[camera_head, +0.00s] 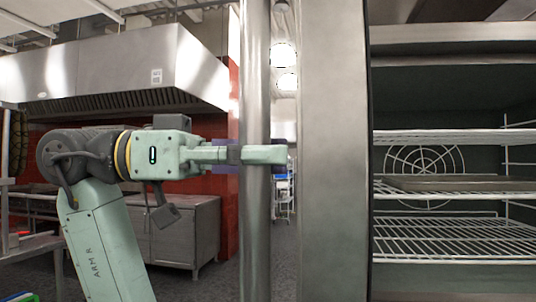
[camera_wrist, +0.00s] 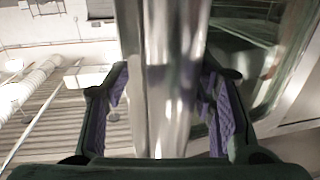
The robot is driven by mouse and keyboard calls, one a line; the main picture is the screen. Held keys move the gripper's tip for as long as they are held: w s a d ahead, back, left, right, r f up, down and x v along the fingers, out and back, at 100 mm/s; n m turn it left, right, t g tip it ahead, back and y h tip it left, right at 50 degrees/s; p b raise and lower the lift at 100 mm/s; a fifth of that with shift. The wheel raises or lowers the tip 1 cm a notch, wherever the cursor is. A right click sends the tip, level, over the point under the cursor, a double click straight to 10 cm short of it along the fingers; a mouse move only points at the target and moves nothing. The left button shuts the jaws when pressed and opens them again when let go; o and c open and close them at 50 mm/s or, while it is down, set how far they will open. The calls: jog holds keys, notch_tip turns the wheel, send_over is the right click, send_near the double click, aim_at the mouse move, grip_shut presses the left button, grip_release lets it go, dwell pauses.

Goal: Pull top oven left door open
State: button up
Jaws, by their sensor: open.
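The oven door (camera_head: 335,120) stands open, seen nearly edge-on as a tall steel panel in the head view. Its long vertical bar handle (camera_head: 256,60) runs along its left side. The oven cavity (camera_head: 455,95) shows open to the right. My gripper (camera_head: 250,155) reaches in from the left at the handle, with a finger crossing in front of the bar. In the wrist view the handle (camera_wrist: 165,60) passes between the two purple-padded fingers of my gripper (camera_wrist: 170,105). The fingers are open, with the bar between them; firm contact with the pads is not clear.
Wire racks (camera_head: 455,238) and a round fan grille (camera_head: 425,160) show inside the oven. A steel hood (camera_head: 120,70) hangs at the left above a steel cabinet (camera_head: 185,230). Some dark floor (camera_head: 215,280) is clear between the cabinet and the handle.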

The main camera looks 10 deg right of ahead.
jog(key=v, duration=1.1)
jog(key=shift+a, duration=0.3)
jog(key=shift+w, duration=0.15)
